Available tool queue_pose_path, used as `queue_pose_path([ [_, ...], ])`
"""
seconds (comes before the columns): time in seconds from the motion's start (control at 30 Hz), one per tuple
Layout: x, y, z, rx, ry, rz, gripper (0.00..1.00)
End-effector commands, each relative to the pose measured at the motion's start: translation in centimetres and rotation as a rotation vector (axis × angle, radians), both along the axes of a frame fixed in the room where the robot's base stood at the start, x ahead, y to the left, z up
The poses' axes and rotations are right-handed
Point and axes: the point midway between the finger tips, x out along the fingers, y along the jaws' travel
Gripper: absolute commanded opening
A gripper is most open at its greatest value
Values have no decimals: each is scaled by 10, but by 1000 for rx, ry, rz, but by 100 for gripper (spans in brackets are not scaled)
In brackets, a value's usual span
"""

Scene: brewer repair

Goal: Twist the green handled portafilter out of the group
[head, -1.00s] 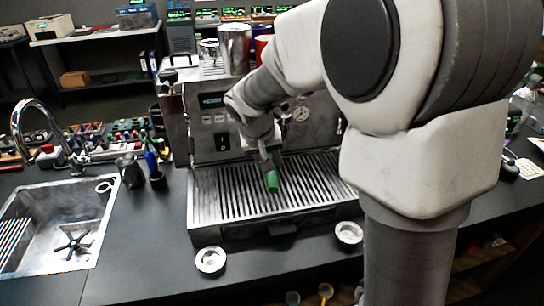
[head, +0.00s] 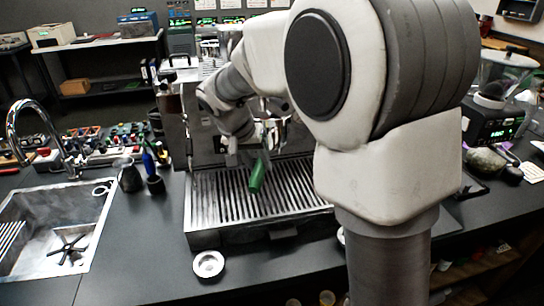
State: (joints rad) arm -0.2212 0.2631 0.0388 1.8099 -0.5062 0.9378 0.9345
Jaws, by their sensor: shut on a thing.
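The green handle of the portafilter (head: 257,177) shows in the head view, tilted and pointing down toward the front over the drip tray. My gripper (head: 258,150) is at the upper end of the handle and is shut on the portafilter. The fingers are small and partly hidden. The espresso machine (head: 203,140) stands behind, its front largely covered by my arm. The group is hidden behind my arm and wrist, so I cannot tell whether the portafilter is still seated in it.
The slatted drip tray (head: 213,239) lies below the handle. A small round metal dish (head: 208,264) sits on the counter in front. A sink (head: 50,225) with a tap (head: 40,125) is at left, with a metal pitcher (head: 129,174) beside it. A grinder (head: 492,110) stands at right.

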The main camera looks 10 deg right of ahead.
Motion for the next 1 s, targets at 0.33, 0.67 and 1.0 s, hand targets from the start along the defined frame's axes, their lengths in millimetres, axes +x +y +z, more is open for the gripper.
queue_pose_path([
  [0.33, 5, 9, 0, 0, 0, -88, 0],
  [0.67, 9, 16, 1, 0, -1, -186, 0],
  [1.0, 17, 26, 1, -1, -1, -312, 0],
])
